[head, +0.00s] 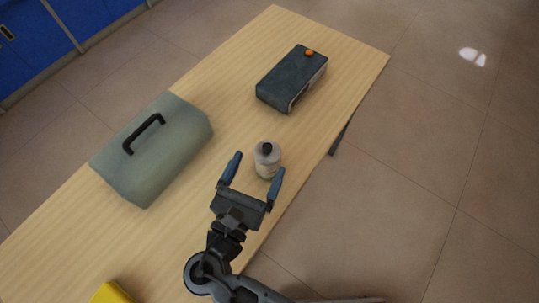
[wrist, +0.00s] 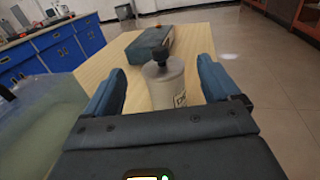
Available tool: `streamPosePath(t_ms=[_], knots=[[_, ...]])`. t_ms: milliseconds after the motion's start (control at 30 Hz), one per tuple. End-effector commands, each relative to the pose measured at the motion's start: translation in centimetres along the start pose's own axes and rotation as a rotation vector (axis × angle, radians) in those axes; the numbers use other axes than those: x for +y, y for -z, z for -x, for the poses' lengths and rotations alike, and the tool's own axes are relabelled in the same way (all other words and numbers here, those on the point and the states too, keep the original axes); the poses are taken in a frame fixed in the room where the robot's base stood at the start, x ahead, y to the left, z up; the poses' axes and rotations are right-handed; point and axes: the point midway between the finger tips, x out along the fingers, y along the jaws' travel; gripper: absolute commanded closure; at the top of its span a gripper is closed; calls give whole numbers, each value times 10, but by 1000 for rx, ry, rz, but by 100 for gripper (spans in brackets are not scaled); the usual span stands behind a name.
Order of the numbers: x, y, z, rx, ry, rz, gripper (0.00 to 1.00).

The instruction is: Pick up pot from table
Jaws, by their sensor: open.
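The pot appears to be a pale grey-white bottle-like container (head: 267,161) with a black knob on top, upright near the table's right edge. My gripper (head: 257,164) is open, with one blue-grey finger on each side of the pot's near side. In the wrist view the pot (wrist: 166,88) stands between the two fingers of my gripper (wrist: 162,70), with visible gaps on both sides. Some dark lettering shows on its front; its lower part is hidden by the gripper body. The wooden table (head: 220,110) carries it.
A grey-green case (head: 155,150) with a black handle lies to the left. A dark box (head: 291,78) with an orange knob lies beyond the pot. A yellow object (head: 112,293) is at the near left. Bare tabletop lies between them.

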Motion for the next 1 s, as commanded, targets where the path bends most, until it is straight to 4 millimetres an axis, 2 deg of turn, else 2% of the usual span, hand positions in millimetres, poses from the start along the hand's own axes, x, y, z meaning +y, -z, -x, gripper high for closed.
streamPosePath(t_ms=[100, 300, 400, 633, 900, 1000], knots=[[0, 27, 0, 1, -1, 4, 11], [0, 63, -1, 1, -1, 1, 11], [-1, 59, -17, 2, 2, -2, 11], [-1, 58, -32, 2, 2, -3, 11], [-1, 58, -68, 2, 2, -3, 11], [0, 58, -74, 2, 0, -3, 11]])
